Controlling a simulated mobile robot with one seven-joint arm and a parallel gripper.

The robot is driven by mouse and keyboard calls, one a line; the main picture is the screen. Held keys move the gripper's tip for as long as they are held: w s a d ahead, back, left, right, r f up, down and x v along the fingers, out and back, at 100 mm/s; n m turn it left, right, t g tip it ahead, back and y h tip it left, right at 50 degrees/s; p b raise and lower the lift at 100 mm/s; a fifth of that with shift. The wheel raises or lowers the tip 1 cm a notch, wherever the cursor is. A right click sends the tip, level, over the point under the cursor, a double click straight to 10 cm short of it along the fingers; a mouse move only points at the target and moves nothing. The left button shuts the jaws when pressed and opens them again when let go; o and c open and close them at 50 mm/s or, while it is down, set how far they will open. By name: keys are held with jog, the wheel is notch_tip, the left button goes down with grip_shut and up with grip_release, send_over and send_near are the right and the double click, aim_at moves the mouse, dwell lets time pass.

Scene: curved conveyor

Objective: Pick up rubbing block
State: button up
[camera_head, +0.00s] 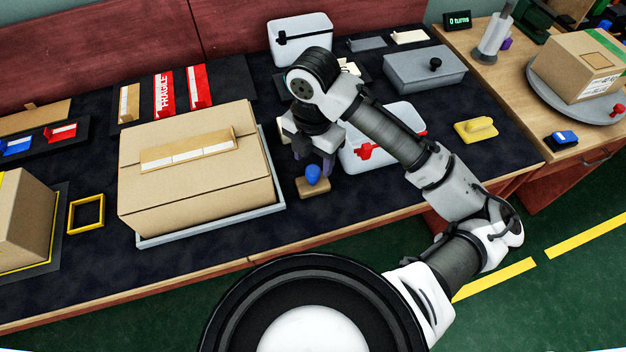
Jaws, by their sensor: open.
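A small wooden block with a blue knob (314,185), which looks like the rubbing block, sits on the dark table mat near the front edge, right of the large cardboard box. My gripper (315,163) is open and points down at the block from just above and behind it in the picture. Its fingers are near the blue knob. I cannot tell whether they touch it or reach around it. The arm's wrist hides part of the space behind the block.
The cardboard box (160,190) on its grey tray stands close on the left. A white container with a red clip (365,152) stands close on the right, partly behind my arm. A yellow handled block (476,130) lies further right. Bare mat lies in front of the rubbing block.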

jog(key=shift+w+f+p, duration=0.15)
jog(key=shift+f+p, duration=0.2)
jog(key=shift+f, duration=2.2)
jog(key=c, duration=1.1)
